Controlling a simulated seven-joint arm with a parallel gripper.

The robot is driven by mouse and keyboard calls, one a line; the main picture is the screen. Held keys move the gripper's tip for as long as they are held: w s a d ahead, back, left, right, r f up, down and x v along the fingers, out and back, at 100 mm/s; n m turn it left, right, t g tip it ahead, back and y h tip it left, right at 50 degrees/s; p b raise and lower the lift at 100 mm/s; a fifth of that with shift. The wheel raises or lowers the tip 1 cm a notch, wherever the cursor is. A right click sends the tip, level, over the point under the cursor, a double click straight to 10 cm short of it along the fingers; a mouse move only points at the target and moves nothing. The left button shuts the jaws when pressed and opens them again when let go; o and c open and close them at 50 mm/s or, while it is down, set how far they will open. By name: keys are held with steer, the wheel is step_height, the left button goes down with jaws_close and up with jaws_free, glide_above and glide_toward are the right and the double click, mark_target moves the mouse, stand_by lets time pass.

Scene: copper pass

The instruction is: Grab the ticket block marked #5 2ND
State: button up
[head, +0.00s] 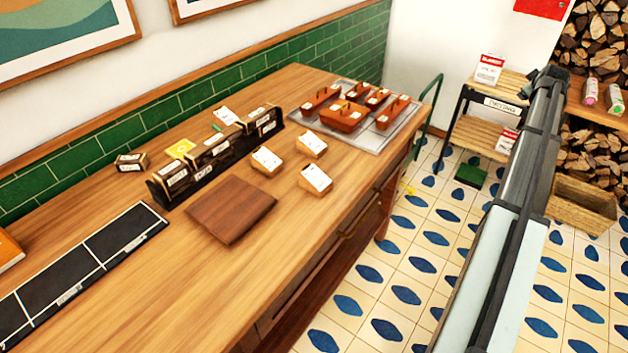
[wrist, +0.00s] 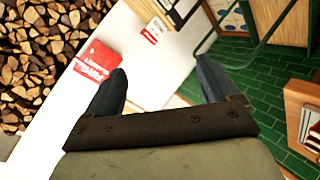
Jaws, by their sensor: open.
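Three loose ticket blocks, light wood with white tickets, lie on the wooden counter: a left one (head: 266,161), a far one (head: 312,145) and a near one (head: 315,179). More blocks sit in a long dark rack (head: 204,171), among them one at its left end (head: 175,178) and one at its right end (head: 263,120). Another small block (head: 131,161) lies behind the rack. The print is too small to tell which is #5 2ND. My gripper (wrist: 164,74) is open and empty in the wrist view, away from the counter. In the head view my arm is at the right, fingers not discernible.
A grey tray (head: 398,141) with several brown-orange carriers stands at the counter's far end. A brown board (head: 231,209) lies before the rack, and a black sectioned mat (head: 84,262) is at left. The near counter is clear. A shelf stand (head: 478,133) stands beyond.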

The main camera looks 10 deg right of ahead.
step_height(320, 180, up, 13)
steer(key=n, duration=0.1)
steer(key=w+a+f+n+g+y, duration=0.1)
steer(key=a+f+y, duration=0.15)
steer(key=a, duration=1.15)
steer(key=w+a+f+g+y, duration=0.1)
steer(key=a+f+y, duration=0.15)
steer(key=a, duration=1.15)
steer(key=w+a+f+n+g+y, duration=0.1)
steer(key=w+a+f, duration=0.15)
steer(key=a, duration=1.15)
steer(key=n+g+y, duration=0.1)
steer(key=n+g, duration=0.1)
steer(key=g, duration=0.5)
glide_above(314, 175)
steer(key=f, duration=1.4)
steer(key=shift+a+f, duration=0.3)
steer(key=shift+a, duration=0.05)
steer(key=shift+d+f, duration=0.2)
steer(key=shift+f, duration=1.15)
steer(key=shift+d+f, duration=0.15)
steer(key=shift+f, duration=1.15)
